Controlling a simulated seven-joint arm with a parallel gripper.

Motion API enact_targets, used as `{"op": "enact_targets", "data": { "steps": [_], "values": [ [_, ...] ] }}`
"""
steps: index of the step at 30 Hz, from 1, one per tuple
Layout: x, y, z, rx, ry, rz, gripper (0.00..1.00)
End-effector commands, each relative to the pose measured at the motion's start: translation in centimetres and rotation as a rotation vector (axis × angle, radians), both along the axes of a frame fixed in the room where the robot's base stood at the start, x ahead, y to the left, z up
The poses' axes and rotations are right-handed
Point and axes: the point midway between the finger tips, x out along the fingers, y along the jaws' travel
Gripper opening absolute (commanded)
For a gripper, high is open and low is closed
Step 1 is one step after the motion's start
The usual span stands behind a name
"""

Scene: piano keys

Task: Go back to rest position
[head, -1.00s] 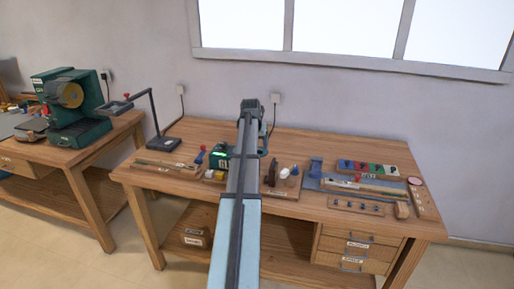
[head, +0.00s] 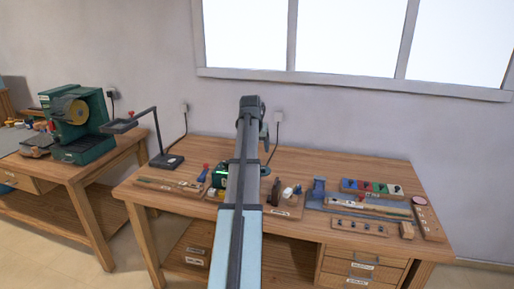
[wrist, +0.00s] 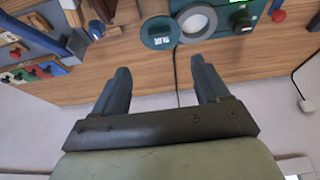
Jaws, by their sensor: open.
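My gripper (wrist: 160,70) shows in the wrist view with its two dark fingers apart and nothing between them. Past the fingers are the wooden bench top (wrist: 145,82) and the wall, seen upside down. The gripper touches nothing that I can see. In the head view my arm reaches forward over the middle of the workbench (head: 300,150), and its far end stands up against the wall. The fingers are hard to make out there.
A green device (head: 219,178) sits on the bench beside my arm, partly hidden. A lamp-like stand (head: 168,160) is at the left, and a tray of coloured pieces (head: 350,187) at the right. A second bench at the left bears a green machine (head: 82,130).

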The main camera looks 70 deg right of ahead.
Motion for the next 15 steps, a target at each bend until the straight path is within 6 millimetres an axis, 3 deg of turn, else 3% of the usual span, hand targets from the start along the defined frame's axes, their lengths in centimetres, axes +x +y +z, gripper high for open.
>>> {"op": "enact_targets", "data": {
  "steps": [11, 15],
  "values": [
    [0.0, 0.0, 0.0, 0.0, 0.0, 0.0, 0.74],
    [1.3, 0.6, -0.9, 0.006, 0.001, 0.021, 0.74]
  ]
}}
